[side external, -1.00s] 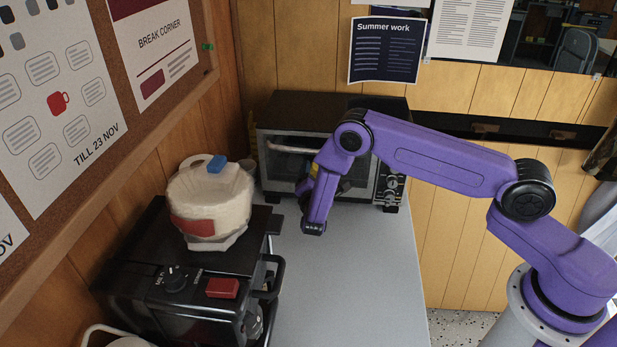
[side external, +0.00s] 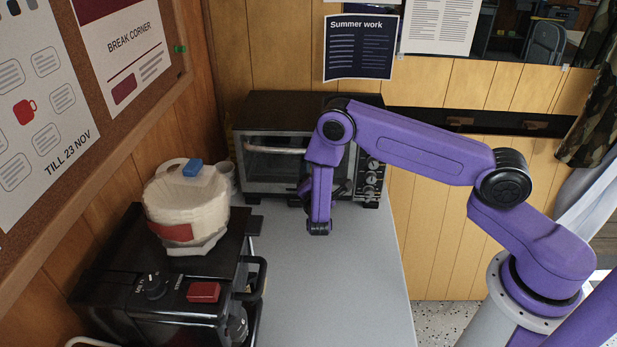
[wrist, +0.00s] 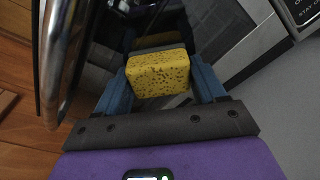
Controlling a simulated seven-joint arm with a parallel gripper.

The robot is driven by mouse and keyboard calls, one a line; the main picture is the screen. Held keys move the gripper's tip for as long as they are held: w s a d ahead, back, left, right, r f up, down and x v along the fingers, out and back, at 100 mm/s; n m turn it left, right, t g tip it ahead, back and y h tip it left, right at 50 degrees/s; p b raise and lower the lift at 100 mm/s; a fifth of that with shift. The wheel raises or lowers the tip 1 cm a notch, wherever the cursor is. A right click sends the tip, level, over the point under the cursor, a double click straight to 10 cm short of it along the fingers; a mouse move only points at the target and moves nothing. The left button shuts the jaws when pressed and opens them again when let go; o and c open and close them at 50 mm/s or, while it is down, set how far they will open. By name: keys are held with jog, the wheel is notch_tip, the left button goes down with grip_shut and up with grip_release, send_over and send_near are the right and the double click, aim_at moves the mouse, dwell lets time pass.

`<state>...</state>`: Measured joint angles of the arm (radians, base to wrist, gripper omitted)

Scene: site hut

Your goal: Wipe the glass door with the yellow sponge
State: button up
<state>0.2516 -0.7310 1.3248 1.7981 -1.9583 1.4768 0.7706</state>
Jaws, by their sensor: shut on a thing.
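The oven's dark glass door (side external: 268,172) faces the grey worktop in the side view, with a pale bar handle (side external: 275,150) across its top. My gripper (wrist: 160,76) is shut on the yellow sponge (wrist: 158,74), held between two blue fingers in the wrist view. The sponge's far edge is close to the dark glass (wrist: 120,50), where a faint reflection shows; I cannot tell whether they touch. In the side view my arm's end is in front of the door's right part, and it hides the sponge.
A black appliance (side external: 105,285) and a cream lidded thing (side external: 185,208) with a blue top stand left of the worktop (side external: 330,290). The oven's knobs (side external: 371,178) are right of the door. The handle's metal bar (wrist: 60,60) is close left of the gripper. The front worktop is clear.

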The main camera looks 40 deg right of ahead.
aim_at(272, 169)
jog(key=shift+w+a, duration=4.2)
jog(key=shift+w, duration=0.05)
jog(key=v, duration=0.6)
jog(key=shift+a+f, duration=0.2)
jog(key=shift+f, duration=0.05)
jog(key=shift+w, duration=0.15)
jog(key=v, duration=0.3)
jog(key=shift+a+f, duration=0.15)
jog(key=shift+w+a, duration=0.1)
